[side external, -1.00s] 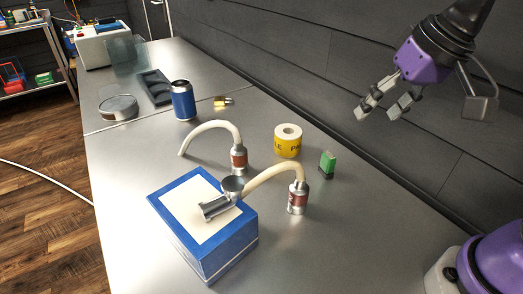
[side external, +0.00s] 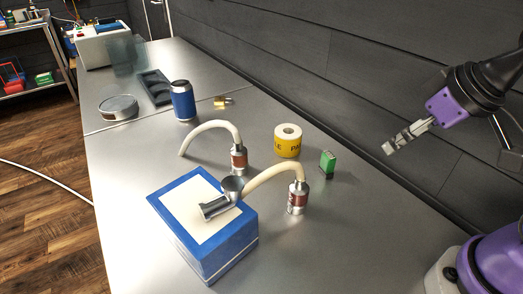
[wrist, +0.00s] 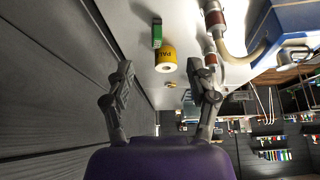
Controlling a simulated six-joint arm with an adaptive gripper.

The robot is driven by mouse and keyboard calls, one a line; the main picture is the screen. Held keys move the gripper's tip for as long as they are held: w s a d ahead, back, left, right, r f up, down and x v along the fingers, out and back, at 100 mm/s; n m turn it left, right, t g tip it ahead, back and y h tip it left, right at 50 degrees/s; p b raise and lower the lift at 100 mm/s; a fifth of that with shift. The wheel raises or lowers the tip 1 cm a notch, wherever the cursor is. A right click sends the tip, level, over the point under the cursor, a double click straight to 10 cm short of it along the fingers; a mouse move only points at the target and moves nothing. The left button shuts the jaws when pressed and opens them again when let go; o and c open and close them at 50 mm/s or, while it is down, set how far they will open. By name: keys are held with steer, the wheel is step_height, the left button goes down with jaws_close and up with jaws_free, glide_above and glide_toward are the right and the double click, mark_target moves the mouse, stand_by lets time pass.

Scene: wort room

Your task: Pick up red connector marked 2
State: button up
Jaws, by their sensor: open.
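Two silver connectors with red bands stand upright on the metal bench, each with a cream hose curving from its top. The rear connector (side external: 239,158) is left of the yellow tape roll. The front connector (side external: 297,198) is nearer, beside the blue box. Both bands also show at the top of the wrist view, one higher (wrist: 214,18) and one lower (wrist: 209,47). No number is legible, so I cannot tell which is marked 2. My gripper (side external: 392,145) is open and empty, above the bench's right side near the wall, apart from both connectors.
A yellow tape roll (side external: 288,146) and a small green block (side external: 327,162) stand between the connectors and my gripper. A blue box (side external: 216,247) with a cream top carries a grey fitting (side external: 222,204). A blue can (side external: 183,102) stands behind. The dark wall (side external: 390,60) is close.

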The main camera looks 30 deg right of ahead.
stand_by(0.3)
steer(key=o, duration=0.3)
steer(key=n+g+y, duration=0.2)
steer(key=n+y, duration=0.1)
steer(key=n, duration=0.6)
glide_toward(298, 195)
steer(key=d, duration=0.3)
steer(key=shift+n+g, duration=0.4)
steer(key=x, duration=0.4)
steer(key=w+x, duration=0.1)
steer(key=x, duration=0.2)
steer(key=shift+a+r, duration=0.15)
steer(key=shift+r, duration=0.05)
steer(key=shift+a+x, duration=0.15)
steer(key=shift+x, duration=1.35)
steer(key=shift+a+x, duration=0.15)
steer(key=shift+x, duration=1.35)
